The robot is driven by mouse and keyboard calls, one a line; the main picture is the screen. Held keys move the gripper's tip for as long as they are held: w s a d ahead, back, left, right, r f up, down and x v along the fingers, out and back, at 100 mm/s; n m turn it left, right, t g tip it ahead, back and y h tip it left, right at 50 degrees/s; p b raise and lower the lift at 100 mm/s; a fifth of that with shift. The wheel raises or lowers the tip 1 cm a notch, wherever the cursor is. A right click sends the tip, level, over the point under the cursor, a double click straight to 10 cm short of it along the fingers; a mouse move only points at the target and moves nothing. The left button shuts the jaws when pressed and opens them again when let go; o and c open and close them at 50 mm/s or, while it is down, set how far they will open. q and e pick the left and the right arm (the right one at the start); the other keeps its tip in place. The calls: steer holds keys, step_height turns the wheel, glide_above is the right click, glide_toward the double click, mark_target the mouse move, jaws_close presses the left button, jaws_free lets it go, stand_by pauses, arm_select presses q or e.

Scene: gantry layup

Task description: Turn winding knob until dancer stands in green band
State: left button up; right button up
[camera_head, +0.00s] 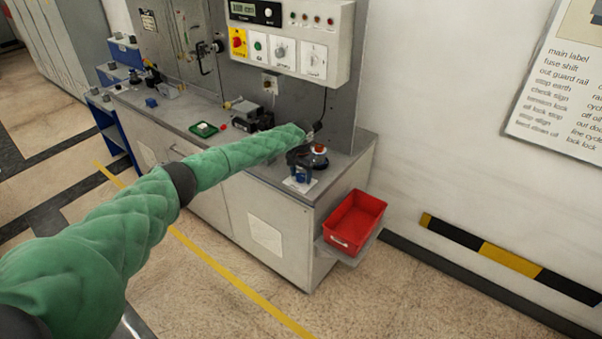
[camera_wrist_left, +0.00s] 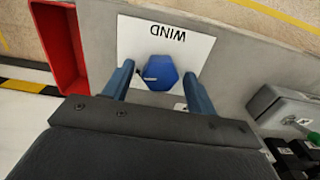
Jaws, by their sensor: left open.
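The winding knob (camera_wrist_left: 160,72) is a blue, many-sided knob with a pale pointer mark. It sits on a white card (camera_wrist_left: 190,47) marked WIND, upside down in the left wrist view. My left gripper (camera_wrist_left: 157,88) is open, with one blue finger on each side of the knob and gaps between them and it. In the head view my left gripper (camera_head: 302,174) is over the right end of the grey bench, at the WIND card (camera_head: 297,186). I cannot make out the dancer or a green band in either view. My right gripper is in neither view.
A red bin (camera_head: 355,222) hangs at the bench's right end; it also shows in the left wrist view (camera_wrist_left: 57,45). A control panel (camera_head: 290,40) with switches is on the upright back plate. Small devices and a green tray (camera_head: 204,130) stand farther left on the bench (camera_head: 180,115).

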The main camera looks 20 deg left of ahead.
arm_select(q)
steer(key=c, duration=1)
